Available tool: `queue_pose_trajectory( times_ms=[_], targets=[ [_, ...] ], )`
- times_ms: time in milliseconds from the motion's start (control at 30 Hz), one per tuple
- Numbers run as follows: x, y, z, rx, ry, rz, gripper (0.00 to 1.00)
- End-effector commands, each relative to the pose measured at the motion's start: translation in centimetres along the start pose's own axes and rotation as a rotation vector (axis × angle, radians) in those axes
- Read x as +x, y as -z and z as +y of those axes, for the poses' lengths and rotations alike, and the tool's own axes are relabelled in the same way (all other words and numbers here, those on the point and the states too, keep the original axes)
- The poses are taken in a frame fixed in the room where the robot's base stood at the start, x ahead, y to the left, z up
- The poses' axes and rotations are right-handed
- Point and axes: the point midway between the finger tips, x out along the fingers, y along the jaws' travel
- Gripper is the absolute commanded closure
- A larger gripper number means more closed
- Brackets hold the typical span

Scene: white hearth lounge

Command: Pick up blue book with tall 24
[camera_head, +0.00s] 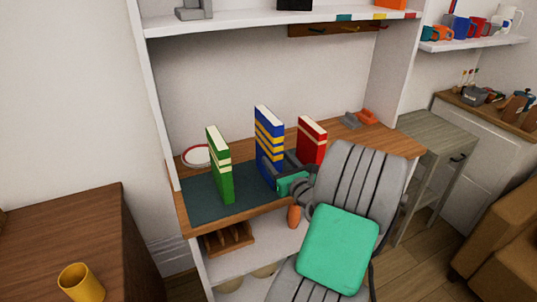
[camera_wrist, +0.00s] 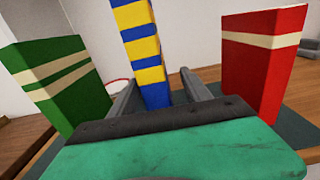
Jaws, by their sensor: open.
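The blue book (camera_head: 267,135) has yellow bands and stands upright on the desk mat, between the green and red books. In the wrist view the blue book (camera_wrist: 143,46) rises tall between my fingers, its top cut off by the frame. My gripper (camera_head: 276,162) is open, low at the blue book's near side. In the wrist view my gripper (camera_wrist: 158,76) has one grey finger on each side of the book's lower part. I cannot tell whether either finger touches it.
A green book (camera_head: 220,165) stands left and a red book (camera_head: 311,140) stands right of the blue one, both near my gripper. A plate (camera_head: 197,156) lies behind the green book. A shelf (camera_head: 250,24) spans above the desk. A yellow cup (camera_head: 82,284) stands lower left.

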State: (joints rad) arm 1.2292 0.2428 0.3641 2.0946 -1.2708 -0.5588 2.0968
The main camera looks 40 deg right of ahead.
Motion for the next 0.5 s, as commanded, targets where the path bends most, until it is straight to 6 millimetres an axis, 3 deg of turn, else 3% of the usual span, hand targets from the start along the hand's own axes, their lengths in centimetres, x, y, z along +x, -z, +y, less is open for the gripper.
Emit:
queue_pose_trajectory(
  times_ms=[300,500],
  targets=[
    [5.2,-0.2,0.8,-0.001,-0.002,-0.001,0.44],
    [5.6,-0.1,0.7,0.001,0.002,0.0,0.44]
  ],
)
